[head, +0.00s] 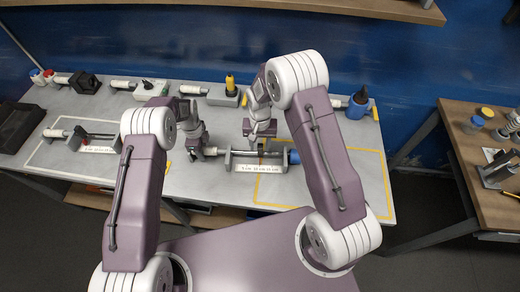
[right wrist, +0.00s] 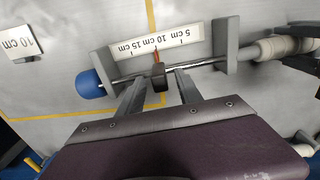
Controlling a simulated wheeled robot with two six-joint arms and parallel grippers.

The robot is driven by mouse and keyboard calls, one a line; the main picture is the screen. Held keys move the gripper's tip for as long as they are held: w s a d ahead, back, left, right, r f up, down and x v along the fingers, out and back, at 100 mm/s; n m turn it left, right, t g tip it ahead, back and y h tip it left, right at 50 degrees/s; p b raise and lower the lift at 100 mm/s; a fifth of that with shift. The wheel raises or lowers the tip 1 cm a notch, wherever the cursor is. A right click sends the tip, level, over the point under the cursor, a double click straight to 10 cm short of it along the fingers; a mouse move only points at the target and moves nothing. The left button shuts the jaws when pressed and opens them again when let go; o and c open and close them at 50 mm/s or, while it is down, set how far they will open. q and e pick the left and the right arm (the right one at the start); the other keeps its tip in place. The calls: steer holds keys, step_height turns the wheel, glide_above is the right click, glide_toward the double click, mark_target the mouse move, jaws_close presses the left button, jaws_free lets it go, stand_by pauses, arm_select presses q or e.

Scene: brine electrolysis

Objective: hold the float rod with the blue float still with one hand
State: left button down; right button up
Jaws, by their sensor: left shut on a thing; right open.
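The float rod (right wrist: 125,77) lies level across a grey stand (right wrist: 107,59) with a white scale marked 5, 10 and 15 cm (right wrist: 155,44). The blue float (right wrist: 89,83) is at one end, outside the stand; it shows at the right in the head view (head: 294,157). A pale grip (right wrist: 268,49) is at the other end. My left gripper (head: 197,153) is shut on that grip. My right gripper (right wrist: 158,95) is open, its fingers close to the rod on both sides of a small dark block (right wrist: 158,77). Contact with the rod cannot be told.
A similar stand (head: 95,149) with a red part is on the left of the grey table. Bottles and small devices line the back, including a yellow-topped bottle (head: 230,84) and a blue jug (head: 358,103). A yellow outline (head: 300,206) marks the tabletop. Another wooden table (head: 470,160) is at right.

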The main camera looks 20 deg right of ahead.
mark_target(260, 146)
step_height(260, 146, up, 8)
steer(key=shift+r, duration=0.15)
arm_select(q)
steer(key=c, duration=1)
jaws_free()
step_height(260, 146, up, 12)
steer(key=shift+f, duration=0.1)
steer(key=shift+a, duration=0.1)
